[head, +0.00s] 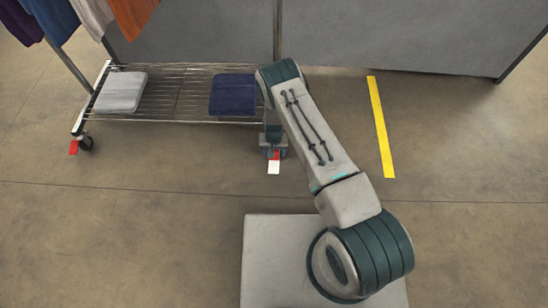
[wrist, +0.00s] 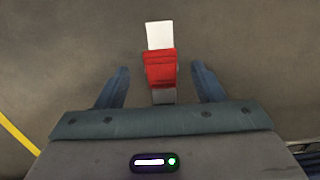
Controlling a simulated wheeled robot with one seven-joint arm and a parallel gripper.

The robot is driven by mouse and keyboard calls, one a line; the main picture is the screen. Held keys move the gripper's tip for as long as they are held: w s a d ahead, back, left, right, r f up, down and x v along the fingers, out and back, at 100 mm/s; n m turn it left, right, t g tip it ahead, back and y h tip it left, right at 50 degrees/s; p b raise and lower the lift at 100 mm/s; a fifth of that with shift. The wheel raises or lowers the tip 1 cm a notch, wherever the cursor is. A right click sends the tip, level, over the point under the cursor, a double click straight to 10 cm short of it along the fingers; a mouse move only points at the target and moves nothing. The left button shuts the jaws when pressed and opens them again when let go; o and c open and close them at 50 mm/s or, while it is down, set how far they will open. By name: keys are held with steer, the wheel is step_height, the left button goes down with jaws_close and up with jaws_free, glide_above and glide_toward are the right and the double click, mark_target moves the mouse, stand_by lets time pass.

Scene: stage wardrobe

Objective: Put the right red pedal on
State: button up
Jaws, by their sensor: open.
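The right red pedal (head: 276,155) is at the foot of the clothes rack's right end, partly covered by my gripper in the head view. In the wrist view, the red pedal (wrist: 160,68) lies between my two blue fingers, with a gap on each side. A grey part shows below it there. My gripper (wrist: 160,70) is open and empty. In the head view, my gripper (head: 274,142) is low, over the pedal. I cannot tell the pedal's exact tilt or its height below the fingers.
A white square (head: 273,168) adjoins the pedal. The rack's wire shelf (head: 180,85) holds a grey folded cloth (head: 121,92) and a navy one (head: 233,95). Another red pedal (head: 73,147) is by the left caster (head: 86,143). Yellow tape (head: 381,130) marks clear floor at right.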

steer(key=shift+f+b, duration=0.4)
steer(key=shift+f, duration=1.55)
steer(key=c, duration=1)
